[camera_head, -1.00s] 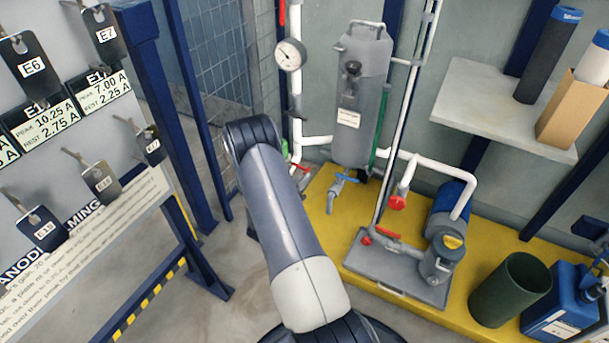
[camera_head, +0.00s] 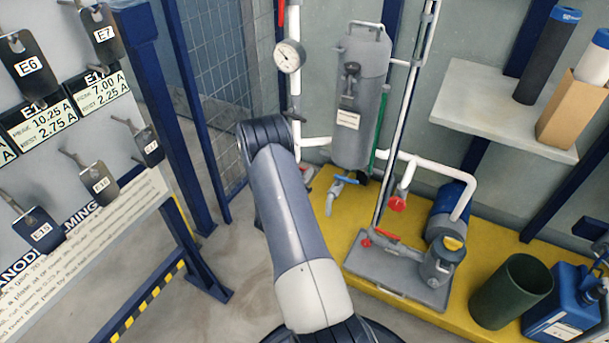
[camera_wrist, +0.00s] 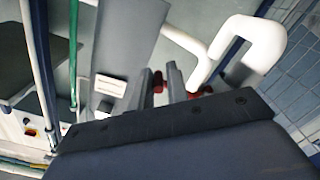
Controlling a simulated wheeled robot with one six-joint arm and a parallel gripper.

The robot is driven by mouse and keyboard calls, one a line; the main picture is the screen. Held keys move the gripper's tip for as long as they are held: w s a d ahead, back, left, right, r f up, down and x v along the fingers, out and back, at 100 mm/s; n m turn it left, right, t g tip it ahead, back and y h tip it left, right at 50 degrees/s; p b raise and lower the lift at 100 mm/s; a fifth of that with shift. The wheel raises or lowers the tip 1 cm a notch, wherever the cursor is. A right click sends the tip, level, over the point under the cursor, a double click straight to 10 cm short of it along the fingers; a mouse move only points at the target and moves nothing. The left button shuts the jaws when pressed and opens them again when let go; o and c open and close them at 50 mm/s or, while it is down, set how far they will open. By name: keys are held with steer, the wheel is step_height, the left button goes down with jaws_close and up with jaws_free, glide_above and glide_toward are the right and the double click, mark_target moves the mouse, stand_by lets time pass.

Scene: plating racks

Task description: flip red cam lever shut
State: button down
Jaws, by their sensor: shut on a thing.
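In the wrist view two grey fingers of my gripper (camera_wrist: 160,80) reach up past the dark wrist housing. A small red part (camera_wrist: 158,84), which looks like the red cam lever, shows between the fingers, and my gripper is shut on it. More red (camera_wrist: 200,91) shows just right of the fingers, near the white pipe (camera_wrist: 240,35); I cannot tell whether it is the same piece. The lever's pivot and angle are hidden. In the head view my arm covers the gripper.
A grey filter canister (camera_head: 362,95) with a gauge (camera_head: 289,56) beside it stands behind my arm. A pump (camera_head: 447,225) and a dark green bucket (camera_head: 511,290) stand on the yellow platform (camera_head: 335,228). A rack of labelled plates (camera_head: 60,130) is at left. Floor between is clear.

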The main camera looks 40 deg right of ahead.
steer(key=shift+f+m+b, duration=0.15)
steer(key=shift+m+b, duration=0.15)
steer(key=shift+b, duration=0.2)
stand_by(0.4)
steer(key=w+a+f+m+b, duration=0.1)
steer(key=w+f+m+b, duration=0.3)
steer(key=m+b, duration=0.9)
steer(key=shift+a+f+b, duration=0.3)
steer(key=shift+f+b, duration=0.2)
steer(key=shift+b, duration=0.05)
stand_by(0.6)
steer(key=shift+w+m, duration=0.1)
steer(key=shift+m, duration=0.4)
stand_by(0.6)
steer(key=c, duration=1.5)
jaws_free()
steer(key=shift+f, duration=0.1)
